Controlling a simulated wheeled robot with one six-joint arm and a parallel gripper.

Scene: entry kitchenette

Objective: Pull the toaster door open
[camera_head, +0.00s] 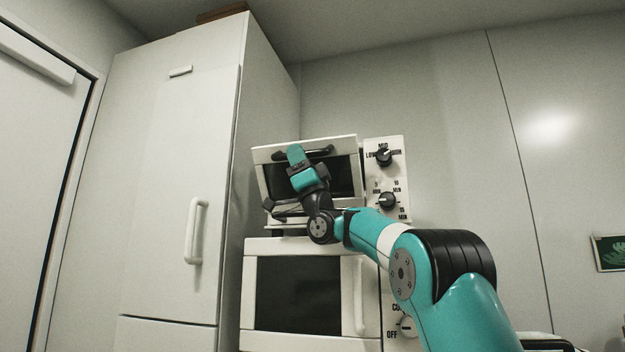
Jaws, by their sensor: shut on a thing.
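The toaster is a white oven-like box with a control panel (388,178) on its right side. Its door (343,177) has a white frame and a dark window. The door looks tilted a little outward at the top, but how far is hard to tell. A black bar handle (322,153) runs along the door's top edge. My gripper (297,157) is at the left-middle part of this handle and is shut on it. The gripper and wrist hide part of the handle and window.
Below the toaster stands a white microwave (250,290) with a dark window and vertical handle. A tall white fridge (180,130) stands close on the left. A door (35,120) is at far left. A bare wall (430,100) lies behind and to the right.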

